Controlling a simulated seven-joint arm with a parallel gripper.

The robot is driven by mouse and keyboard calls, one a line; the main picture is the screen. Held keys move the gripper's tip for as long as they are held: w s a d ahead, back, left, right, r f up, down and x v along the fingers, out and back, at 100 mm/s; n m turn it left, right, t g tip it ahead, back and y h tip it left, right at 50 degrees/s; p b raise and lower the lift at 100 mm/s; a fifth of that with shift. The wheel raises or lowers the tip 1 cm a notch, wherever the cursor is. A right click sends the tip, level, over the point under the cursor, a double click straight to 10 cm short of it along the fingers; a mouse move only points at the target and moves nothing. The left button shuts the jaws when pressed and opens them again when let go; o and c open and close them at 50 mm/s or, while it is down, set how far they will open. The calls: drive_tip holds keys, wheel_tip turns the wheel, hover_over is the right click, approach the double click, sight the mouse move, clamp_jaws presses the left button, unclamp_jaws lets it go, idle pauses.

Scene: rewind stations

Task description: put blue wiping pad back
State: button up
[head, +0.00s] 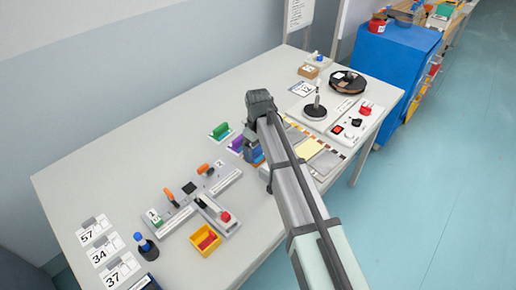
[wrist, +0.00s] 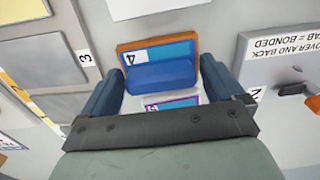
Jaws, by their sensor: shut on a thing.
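The blue wiping pad (wrist: 158,76) is a blue block between my gripper's two fingers in the wrist view. My gripper (wrist: 162,82) is shut on it, with one dark blue finger at each end. An orange-bordered card marked 4 (wrist: 158,51), with a blue panel, shows just beyond the pad. I cannot tell whether the pad touches it. In the head view my gripper (head: 254,153) is low over the middle of the table, and my arm hides most of the pad.
A green block (head: 220,131) and a purple block (head: 236,144) stand left of my gripper. Grey fixtures with orange handles (head: 204,170) and a yellow bin (head: 205,239) are nearer the front. Pale and yellow panels (head: 308,148) lie to the right. The back-left table is clear.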

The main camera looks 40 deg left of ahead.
sight(258, 147)
drive_tip(key=shift+f, duration=0.15)
drive_tip(key=o, duration=0.6)
drive_tip(key=shift+o, duration=0.2)
wheel_tip(258, 147, up, 12)
idle(0.4)
